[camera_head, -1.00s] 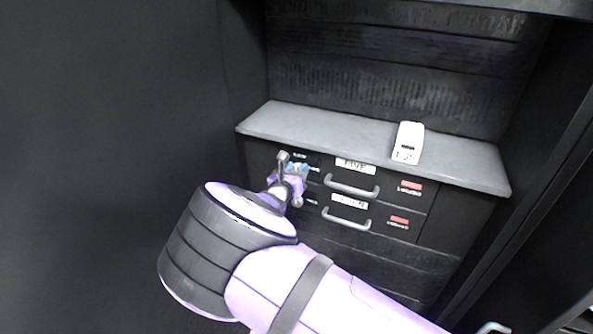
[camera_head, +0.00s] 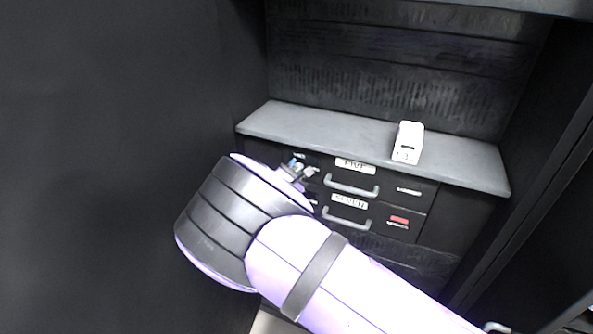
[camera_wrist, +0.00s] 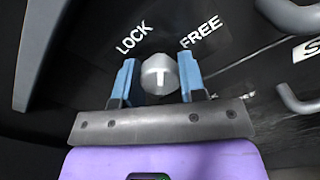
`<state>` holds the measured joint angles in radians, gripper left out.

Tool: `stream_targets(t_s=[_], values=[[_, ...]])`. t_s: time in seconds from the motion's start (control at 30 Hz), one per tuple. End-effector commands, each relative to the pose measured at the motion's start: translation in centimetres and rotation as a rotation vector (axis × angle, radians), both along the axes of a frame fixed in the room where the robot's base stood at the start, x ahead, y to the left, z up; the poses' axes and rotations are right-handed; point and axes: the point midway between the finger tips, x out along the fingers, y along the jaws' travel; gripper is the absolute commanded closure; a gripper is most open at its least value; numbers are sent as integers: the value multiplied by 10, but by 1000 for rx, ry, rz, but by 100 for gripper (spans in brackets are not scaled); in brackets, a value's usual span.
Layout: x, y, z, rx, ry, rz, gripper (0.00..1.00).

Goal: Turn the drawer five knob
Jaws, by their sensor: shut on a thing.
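Drawer five (camera_head: 395,182) is the top drawer front, marked FIVE (camera_head: 355,164), and looks closed. Its knob (camera_wrist: 159,75) is a pale grey round knob with a white T-shaped mark, in the middle of the wrist view. LOCK (camera_wrist: 133,40) is printed to its upper left and FREE (camera_wrist: 201,32) to its upper right. My gripper (camera_wrist: 158,80) is shut on the knob, one blue finger on each side. In the head view my wrist hides most of the knob area. The marker (camera_head: 409,191) on drawer five's right side looks whitish.
Drawer seven (camera_head: 375,222) lies below, with a grey handle (camera_head: 346,219) and a red marker (camera_head: 399,220). A white device (camera_head: 408,142) stands on the grey countertop (camera_head: 310,125). A dark wall (camera_head: 110,120) is close on the left.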

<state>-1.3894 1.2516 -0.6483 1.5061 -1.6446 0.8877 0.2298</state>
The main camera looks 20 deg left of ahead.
Motion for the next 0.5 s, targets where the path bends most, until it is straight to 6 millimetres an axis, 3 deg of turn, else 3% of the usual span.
stream_targets(t_s=[0.5], values=[[0, -1, -1, 481, -37, -2, 86]])
